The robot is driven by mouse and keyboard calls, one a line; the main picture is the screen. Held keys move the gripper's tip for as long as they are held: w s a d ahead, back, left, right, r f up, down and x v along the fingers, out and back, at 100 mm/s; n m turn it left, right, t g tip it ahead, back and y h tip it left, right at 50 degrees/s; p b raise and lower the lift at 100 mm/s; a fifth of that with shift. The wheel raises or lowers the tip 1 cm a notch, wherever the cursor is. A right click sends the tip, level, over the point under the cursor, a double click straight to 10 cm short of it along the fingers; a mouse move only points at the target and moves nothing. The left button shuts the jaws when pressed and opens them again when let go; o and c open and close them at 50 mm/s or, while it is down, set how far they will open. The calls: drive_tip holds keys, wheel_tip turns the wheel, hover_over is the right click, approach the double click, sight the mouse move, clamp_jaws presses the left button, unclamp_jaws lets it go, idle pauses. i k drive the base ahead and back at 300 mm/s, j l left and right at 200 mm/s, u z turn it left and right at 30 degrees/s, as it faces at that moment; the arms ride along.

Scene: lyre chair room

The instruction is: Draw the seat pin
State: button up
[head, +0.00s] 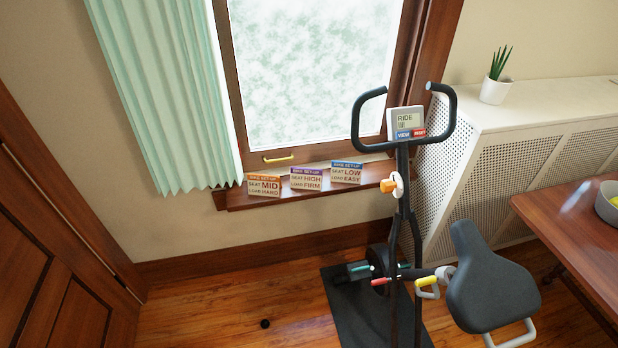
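The exercise bike (403,230) stands upright on a dark mat by the window. Its dark saddle (490,280) is at the right, turned toward me, with a pale loop handle (515,335) under it. A yellow grip with a pale loop (428,284) sits beside the post just left of the saddle; it looks like the seat pin, and I cannot tell how deep it sits. A red-ended piece (379,281) is left of it. An orange knob on a white dial (389,185) is on the front column. My gripper is not in view.
Three set-up cards stand on the sill: MID/HARD (264,186), HIGH/FIRM (307,179), LOW/EASY (346,173). A wooden table (580,235) with a bowl (608,203) is close right of the saddle. A small black object (265,323) lies on open floor left of the mat (345,310).

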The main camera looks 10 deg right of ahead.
sight(430, 279)
drive_tip(key=k+z, duration=0.25)
drive_tip(key=k, duration=0.75)
drive_tip(key=k+z, duration=0.25)
drive_tip(key=k, duration=0.75)
drive_tip(key=i+u, duration=0.15)
drive_tip(key=i, duration=0.65)
drive_tip(key=i+u, duration=0.15)
drive_tip(key=i, duration=0.7)
drive_tip(key=i+l+u, duration=0.15)
drive_tip(key=i, duration=0.65)
